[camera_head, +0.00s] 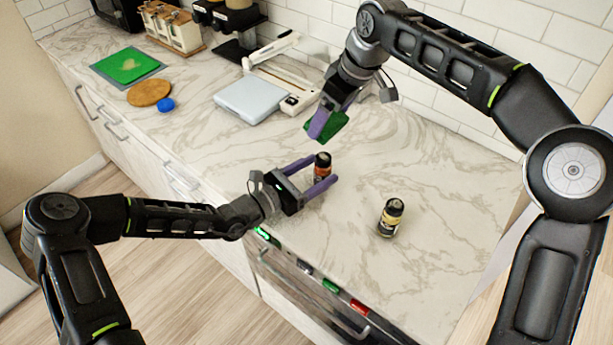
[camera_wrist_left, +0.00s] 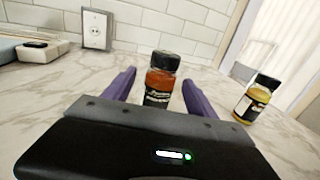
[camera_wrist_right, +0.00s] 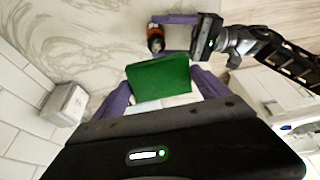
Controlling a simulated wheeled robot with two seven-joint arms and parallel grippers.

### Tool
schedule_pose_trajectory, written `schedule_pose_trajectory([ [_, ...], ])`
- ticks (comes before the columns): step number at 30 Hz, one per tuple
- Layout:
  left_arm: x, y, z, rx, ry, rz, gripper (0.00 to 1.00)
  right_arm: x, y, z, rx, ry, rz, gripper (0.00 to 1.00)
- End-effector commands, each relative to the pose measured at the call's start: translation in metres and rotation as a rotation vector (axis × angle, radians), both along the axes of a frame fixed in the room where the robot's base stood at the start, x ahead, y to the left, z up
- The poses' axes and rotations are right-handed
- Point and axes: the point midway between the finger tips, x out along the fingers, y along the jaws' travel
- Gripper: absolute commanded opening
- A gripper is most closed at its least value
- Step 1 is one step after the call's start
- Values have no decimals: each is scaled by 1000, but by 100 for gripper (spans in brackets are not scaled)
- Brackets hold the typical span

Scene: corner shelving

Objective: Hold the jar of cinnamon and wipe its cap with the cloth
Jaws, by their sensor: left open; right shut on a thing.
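A jar with a black cap and reddish-brown contents (camera_head: 322,166) stands upright on the counter. It also shows in the left wrist view (camera_wrist_left: 161,78) and the right wrist view (camera_wrist_right: 155,40); its label is too small to read. My left gripper (camera_head: 323,170) is open, with its purple fingers on either side of this jar and gaps between. My right gripper (camera_head: 324,122) is shut on a green cloth (camera_wrist_right: 160,79), held above the counter behind the jar. A second jar with yellowish contents (camera_head: 390,217) stands upright to the right; it shows in the left wrist view (camera_wrist_left: 256,98).
A white scale-like device (camera_head: 250,98) sits behind, left of my right gripper. A green board (camera_head: 127,65), a round brown board (camera_head: 149,93) and a blue disc (camera_head: 166,105) lie farther left. The marble counter (camera_head: 440,170) is clear around the second jar.

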Motion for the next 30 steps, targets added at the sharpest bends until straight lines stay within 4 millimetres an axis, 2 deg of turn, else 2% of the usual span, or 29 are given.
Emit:
schedule_pose_trajectory([
  [8,1,-1,0,1,-1,0,66,0,0,0,0,0,0,53],
  [30,1,0,0,1,-1,0,5,0,0,0,0,0,0,53],
])
